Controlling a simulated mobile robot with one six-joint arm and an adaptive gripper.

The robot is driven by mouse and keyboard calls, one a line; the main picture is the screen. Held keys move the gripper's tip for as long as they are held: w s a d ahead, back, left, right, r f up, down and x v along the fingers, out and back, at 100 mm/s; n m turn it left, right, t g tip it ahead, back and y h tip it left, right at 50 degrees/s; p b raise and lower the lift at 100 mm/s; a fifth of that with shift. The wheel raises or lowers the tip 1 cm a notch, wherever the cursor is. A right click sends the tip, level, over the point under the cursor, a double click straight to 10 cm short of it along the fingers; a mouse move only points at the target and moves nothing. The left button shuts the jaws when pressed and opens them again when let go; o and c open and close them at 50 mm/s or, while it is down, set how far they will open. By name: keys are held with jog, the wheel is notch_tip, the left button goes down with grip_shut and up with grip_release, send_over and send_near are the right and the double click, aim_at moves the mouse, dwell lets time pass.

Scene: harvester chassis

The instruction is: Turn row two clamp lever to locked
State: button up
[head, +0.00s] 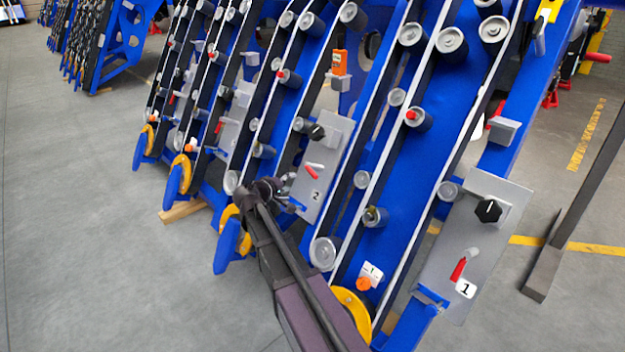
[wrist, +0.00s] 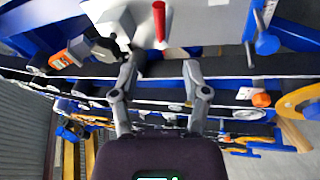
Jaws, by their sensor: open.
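The row two clamp lever (head: 311,172) has a red handle and sits on a grey plate (head: 325,135) marked 2 in the head view. In the wrist view the red handle (wrist: 159,22) stands near the top centre, beyond and between my fingertips. My gripper (head: 287,182) is just left of the lever in the head view. In the wrist view my gripper (wrist: 163,66) is open with nothing between its fingers. The fingers look apart from the handle. Any locked or unlocked marking is too small to tell.
A black knob (head: 316,132) sits above the lever on the same plate; it also shows in the wrist view (wrist: 103,48). Grey rollers line the blue frames closely. A row one plate (head: 480,225) with its own red lever (head: 458,269) is at right. The floor at left is clear.

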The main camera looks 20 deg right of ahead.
aim_at(311, 174)
jog(key=shift+w+d, duration=0.1)
jog(key=shift+d, duration=0.05)
jog(key=b+x, duration=0.3)
jog(key=x, duration=1)
jog(key=shift+w+d+b, duration=0.1)
jog(key=shift+d+b, duration=0.15)
jog(key=shift+b, duration=0.1)
grip_shut()
